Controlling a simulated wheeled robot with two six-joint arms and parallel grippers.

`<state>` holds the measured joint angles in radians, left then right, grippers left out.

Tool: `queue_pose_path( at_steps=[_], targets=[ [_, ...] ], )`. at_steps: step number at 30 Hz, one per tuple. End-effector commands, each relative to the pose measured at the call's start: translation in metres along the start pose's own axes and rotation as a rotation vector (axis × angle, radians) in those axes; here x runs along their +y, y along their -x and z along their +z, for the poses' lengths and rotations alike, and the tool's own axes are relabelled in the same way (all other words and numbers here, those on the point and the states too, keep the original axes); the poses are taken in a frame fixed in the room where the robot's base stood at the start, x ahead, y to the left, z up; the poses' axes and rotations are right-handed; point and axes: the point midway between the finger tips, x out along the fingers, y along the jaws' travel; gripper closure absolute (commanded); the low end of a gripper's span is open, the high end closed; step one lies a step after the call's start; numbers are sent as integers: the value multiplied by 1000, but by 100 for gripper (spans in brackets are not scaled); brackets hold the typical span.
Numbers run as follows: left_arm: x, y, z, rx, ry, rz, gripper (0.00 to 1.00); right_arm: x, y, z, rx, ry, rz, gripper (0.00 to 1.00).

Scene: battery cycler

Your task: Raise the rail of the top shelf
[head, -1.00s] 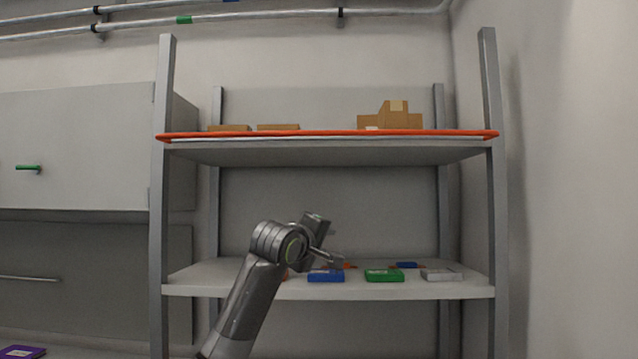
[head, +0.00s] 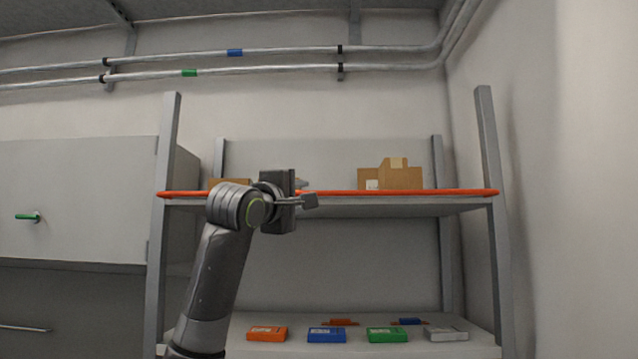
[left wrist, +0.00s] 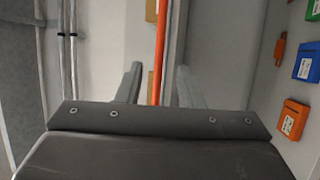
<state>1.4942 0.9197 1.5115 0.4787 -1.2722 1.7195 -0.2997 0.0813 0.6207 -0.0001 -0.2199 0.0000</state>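The orange rail (head: 430,192) runs level along the front edge of the top shelf (head: 400,209). My left gripper (head: 311,200) is at rail height in front of the shelf, hiding a stretch of the rail. In the left wrist view the rail (left wrist: 160,50) appears as an upright orange line in the gap between the two spread fingers of my left gripper (left wrist: 158,88). The fingers are apart and hold nothing. I cannot tell how far the rail is from the fingertips. My right gripper is out of view.
Cardboard boxes (head: 402,178) stand on the top shelf behind the rail. The lower shelf (head: 260,353) bears several coloured battery packs, including a blue one (head: 327,335) and a green one (head: 387,335). Pipes (head: 270,68) cross the wall above. A grey cabinet (head: 80,190) is at left.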

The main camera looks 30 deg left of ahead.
Motion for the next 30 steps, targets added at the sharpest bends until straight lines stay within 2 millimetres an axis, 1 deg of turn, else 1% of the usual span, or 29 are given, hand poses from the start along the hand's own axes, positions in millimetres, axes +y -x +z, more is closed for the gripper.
queue_pose_path(
  at_steps=[1,6,12,15,21,29,30],
  targets=[
    [4,-12,0,0,1,-5,66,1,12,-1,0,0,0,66],
    [4,-44,0,0,1,-5,66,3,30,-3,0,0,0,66],
    [3,-74,0,-1,1,-3,66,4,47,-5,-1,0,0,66],
    [2,-84,0,0,1,-3,66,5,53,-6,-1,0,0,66],
    [0,-94,0,1,-1,-1,66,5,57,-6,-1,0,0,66],
    [-1,-94,0,1,-1,0,66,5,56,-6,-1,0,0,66],
    [-1,-94,0,1,-1,0,69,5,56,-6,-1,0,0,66]
  ],
)
